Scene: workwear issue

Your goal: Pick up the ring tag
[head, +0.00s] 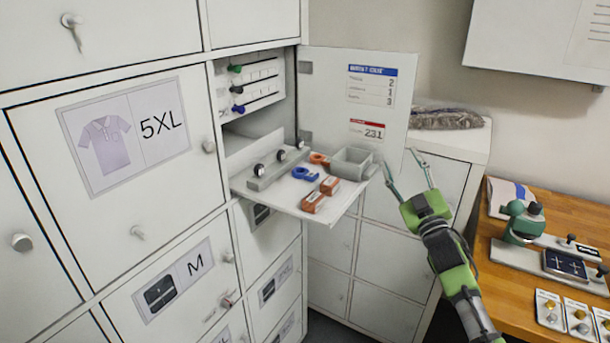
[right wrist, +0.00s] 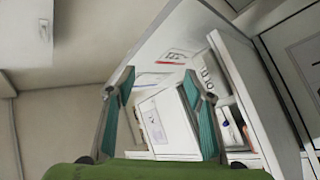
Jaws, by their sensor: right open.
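Two ring-shaped pieces lie on the fold-down shelf (head: 283,203) of the open compartment: a blue one (head: 304,174) and an orange one (head: 319,159). I cannot tell which is the ring tag. The orange one lies close to a grey divided tray (head: 352,163). My right gripper (head: 399,160) is open and empty, to the right of the shelf and beyond the tray, in front of the open door. Its two spread fingers also show in the right wrist view (right wrist: 158,75), with nothing between them. My left gripper is not in view.
Two orange-brown boxes (head: 313,201) and a grey bar with dark round knobs (head: 277,170) share the shelf. The open door (head: 356,100) stands behind it. A wooden table (head: 500,240) with a green device is at right.

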